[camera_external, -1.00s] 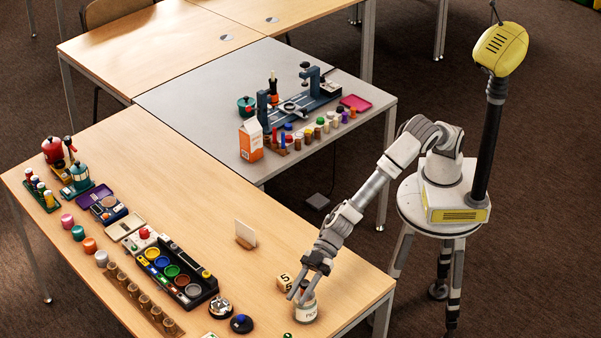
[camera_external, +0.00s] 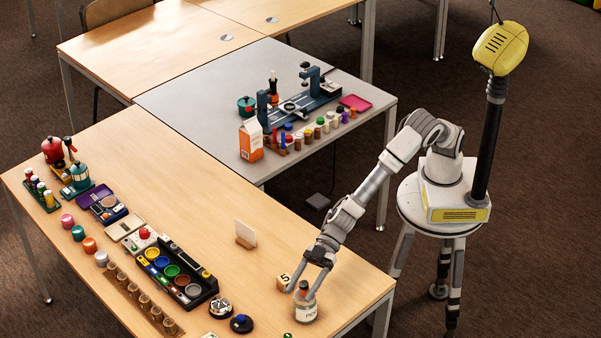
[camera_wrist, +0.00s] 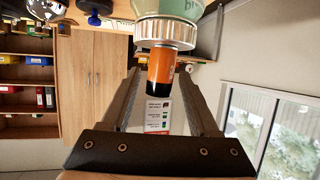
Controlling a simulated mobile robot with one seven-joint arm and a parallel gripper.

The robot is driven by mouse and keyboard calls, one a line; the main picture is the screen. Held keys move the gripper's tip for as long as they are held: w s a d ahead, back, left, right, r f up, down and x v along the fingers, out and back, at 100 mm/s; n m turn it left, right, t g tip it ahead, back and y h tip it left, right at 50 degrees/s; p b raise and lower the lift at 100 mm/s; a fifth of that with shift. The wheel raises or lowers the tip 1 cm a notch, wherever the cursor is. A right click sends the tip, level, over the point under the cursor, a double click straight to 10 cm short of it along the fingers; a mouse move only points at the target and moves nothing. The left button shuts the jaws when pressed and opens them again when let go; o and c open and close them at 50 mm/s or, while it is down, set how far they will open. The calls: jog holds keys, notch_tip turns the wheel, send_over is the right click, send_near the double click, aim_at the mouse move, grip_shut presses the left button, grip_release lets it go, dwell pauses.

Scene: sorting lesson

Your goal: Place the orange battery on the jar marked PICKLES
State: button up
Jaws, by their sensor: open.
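The white-labelled jar (camera_external: 306,309) stands upright near the table's front edge, its label only partly readable. The orange battery (camera_external: 304,289), with a dark end, stands on its lid. In the wrist view, upside down, the battery (camera_wrist: 161,72) touches the silver lid (camera_wrist: 162,30) of the jar (camera_wrist: 172,8). My gripper (camera_external: 307,284) is open around the battery. In the wrist view its fingers (camera_wrist: 160,84) lie on both sides of the battery, with gaps between.
A wooden block marked 5 (camera_external: 284,282) is close to the left of my gripper. A white card in a stand (camera_external: 245,234) is behind it.

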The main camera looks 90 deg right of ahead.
jog(key=p+v, duration=0.1)
jog(key=v, duration=0.9)
jog(key=shift+s+d+r, duration=0.1)
jog(key=shift+d, duration=0.05)
jog(key=w+d+r+m+t+h, duration=0.1)
jog(key=w+d+r+m+h, duration=0.2)
jog(key=d, duration=0.5)
jog(key=w+d+r+m+t+h, duration=0.1)
jog(key=w+d+r+t, duration=0.15)
jog(key=d+r, duration=0.4)
jog(key=s+d+r+m+h, duration=0.2)
jog(key=d+m+h, duration=0.15)
jog(key=d, duration=1.25)
jog(key=s+d+r+m+g+h, duration=0.2)
jog(key=s+d+m+g+h, duration=0.1)
jog(key=s+d, duration=0.95)
jog(key=s+d+f+g, duration=0.1)
jog(key=s+d, duration=0.2)
jog(key=s, duration=0.2)
jog(key=s+d+f+m+g+h, duration=0.1)
jog(key=s+d, duration=0.2)
jog(key=s, duration=0.3)
jog(key=shift+s, duration=0.15)
jog(key=shift+d, duration=0.1)
